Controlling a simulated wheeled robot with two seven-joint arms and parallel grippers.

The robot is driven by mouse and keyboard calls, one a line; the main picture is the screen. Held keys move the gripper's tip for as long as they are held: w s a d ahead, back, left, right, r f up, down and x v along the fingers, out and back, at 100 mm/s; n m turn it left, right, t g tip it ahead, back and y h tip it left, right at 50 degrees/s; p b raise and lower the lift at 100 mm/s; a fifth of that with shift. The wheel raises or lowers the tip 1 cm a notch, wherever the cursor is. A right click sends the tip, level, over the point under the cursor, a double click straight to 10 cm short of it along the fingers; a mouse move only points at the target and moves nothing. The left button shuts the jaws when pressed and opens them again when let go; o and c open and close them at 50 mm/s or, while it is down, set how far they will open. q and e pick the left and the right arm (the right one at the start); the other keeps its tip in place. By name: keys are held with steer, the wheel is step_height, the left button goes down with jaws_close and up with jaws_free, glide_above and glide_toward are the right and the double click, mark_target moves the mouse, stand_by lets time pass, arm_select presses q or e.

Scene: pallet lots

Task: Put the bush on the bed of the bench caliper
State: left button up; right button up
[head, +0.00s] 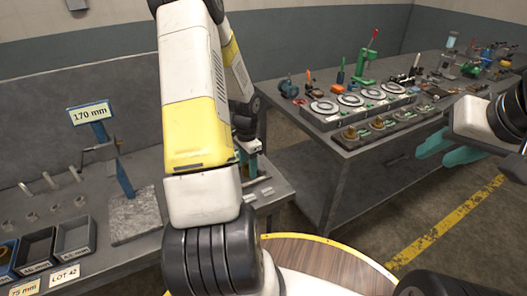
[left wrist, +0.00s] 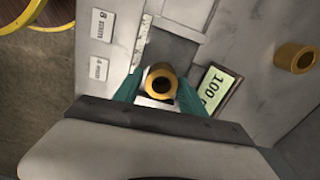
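A brass-coloured bush (left wrist: 160,83) stands with its bore facing the left wrist camera. My left gripper (left wrist: 161,82) has its teal fingers close on both sides of it, apparently touching. The bench caliper, with its green display (left wrist: 219,88) reading about 100, lies right beside and under the fingers. The bush is over its pale metal parts; I cannot tell whether it touches them. In the head view my left gripper (head: 248,158) is partly hidden behind my arm at the small bench. My right gripper (head: 442,150) is open and empty at the right.
Two size labels (left wrist: 101,25) lie at the left. In the head view, a large bench (head: 345,145) with fixtures fills the right back. Trays (head: 75,236) and a 170 mm sign (head: 90,113) are left.

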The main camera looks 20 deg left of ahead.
arm_select(q)
steer(key=shift+o, duration=0.2)
steer(key=shift+w+a+r, duration=0.15)
steer(key=shift+a, duration=0.05)
steer(key=shift+r, duration=0.35)
steer(key=s+d+r+n+t, duration=0.1)
steer(key=s+d+r, duration=0.15)
steer(key=r, duration=0.55)
steer(key=s+d+r+n+t, duration=0.1)
steer(key=d+r, duration=0.2)
steer(key=r, duration=0.5)
steer(key=s+d+r+n+t, duration=0.1)
steer(key=s+d+r, duration=0.15)
steer(key=r, duration=0.55)
steer(key=s+d+r+n+t+h, duration=0.1)
steer(key=s+d+r, duration=0.2)
steer(key=s, duration=0.3)
steer(key=s+d+r+n+t+h, duration=0.1)
steer(key=s+d+r+n+t, duration=0.1)
steer(key=s+d+r, duration=0.2)
steer(key=shift+s+d+r, duration=0.25)
steer(key=shift+s+d, duration=0.75)
steer(key=shift+s, duration=0.05)
steer(key=shift+a, duration=0.1)
